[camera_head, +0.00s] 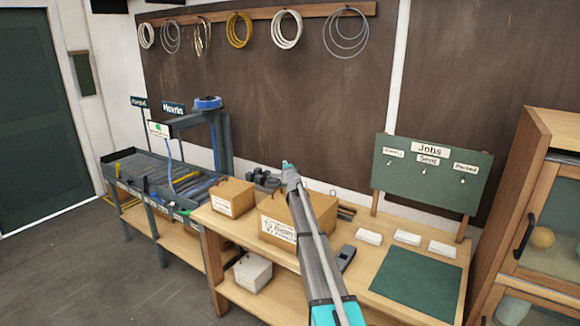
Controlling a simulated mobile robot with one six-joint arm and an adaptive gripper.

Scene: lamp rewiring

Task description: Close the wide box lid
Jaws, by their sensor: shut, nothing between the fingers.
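A wide brown cardboard box (273,209) with a white label on its front stands on the wooden bench. My arm crosses in front of its right part and hides much of its top, so I cannot tell how its lid stands. A smaller brown box (232,198) with a label and a dark knob on top stands just left of it and looks closed. My gripper (288,168) is at the far end of my arm, above the back of the wide box. It is small here and looks shut and empty. I cannot tell whether it touches the box.
A green mat (418,280) and several white blocks (407,237) lie on the bench's right side. A green Jobs board (430,172) stands behind them. A dark device (346,257) lies right of my arm. A tray rack (150,180) is left; a wooden cabinet (545,215) is right.

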